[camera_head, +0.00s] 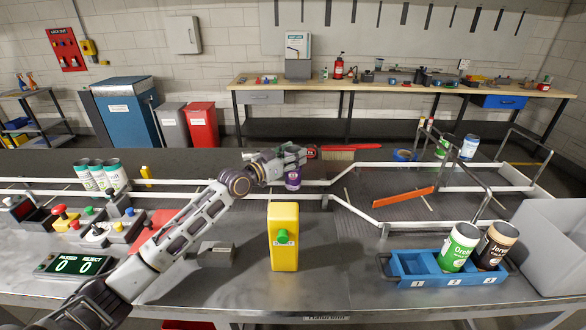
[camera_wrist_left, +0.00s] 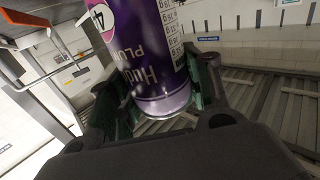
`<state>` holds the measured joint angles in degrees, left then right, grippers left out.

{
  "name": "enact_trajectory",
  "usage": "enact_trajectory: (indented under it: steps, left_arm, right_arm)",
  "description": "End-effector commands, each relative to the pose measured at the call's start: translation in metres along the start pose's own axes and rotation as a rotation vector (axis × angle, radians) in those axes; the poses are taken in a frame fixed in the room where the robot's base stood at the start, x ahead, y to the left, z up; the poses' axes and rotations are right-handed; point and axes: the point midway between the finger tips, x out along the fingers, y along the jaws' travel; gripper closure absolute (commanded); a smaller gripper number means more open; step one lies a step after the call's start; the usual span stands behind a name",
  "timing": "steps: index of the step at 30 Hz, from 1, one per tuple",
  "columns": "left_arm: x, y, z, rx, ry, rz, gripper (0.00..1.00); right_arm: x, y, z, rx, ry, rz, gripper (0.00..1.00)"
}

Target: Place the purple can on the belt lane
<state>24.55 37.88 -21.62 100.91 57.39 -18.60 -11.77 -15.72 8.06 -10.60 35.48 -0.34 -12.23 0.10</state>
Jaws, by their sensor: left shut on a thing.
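The purple can (camera_head: 293,178) is under my left gripper (camera_head: 290,155) in the head view, at the belt lane (camera_head: 315,205) between the white rails. In the left wrist view the purple can (camera_wrist_left: 150,60) fills the space between the fingers of my left gripper (camera_wrist_left: 155,100), which is shut on it. The can shows a purple label with white print. I cannot tell whether the can's base touches the belt. My right gripper is not in view.
A yellow box with a green button (camera_head: 284,245) stands in front of the lane. A blue tray (camera_head: 425,278) holds a green can (camera_head: 459,248) and a black can (camera_head: 494,247). Several teal-and-white cans (camera_head: 100,175) stand at left. An orange bar (camera_head: 403,197) crosses the belt at right.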

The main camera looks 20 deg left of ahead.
Motion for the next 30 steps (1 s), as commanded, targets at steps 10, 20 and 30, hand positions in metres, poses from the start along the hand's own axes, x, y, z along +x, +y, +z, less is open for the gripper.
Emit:
enact_trajectory:
  steps: [10, 20, 30]
  left_arm:
    - [0.0, 0.0, 0.018, -0.001, -0.002, 0.001, 0.6]
    - [0.0, 0.0, 0.05, -0.001, -0.001, 0.0, 0.6]
    - [0.0, 0.0, 0.05, 0.0, 0.0, 0.0, 0.6]
  right_arm:
    - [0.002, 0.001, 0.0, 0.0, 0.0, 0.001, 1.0]
    - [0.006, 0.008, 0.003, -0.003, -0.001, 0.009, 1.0]
    - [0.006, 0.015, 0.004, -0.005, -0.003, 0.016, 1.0]
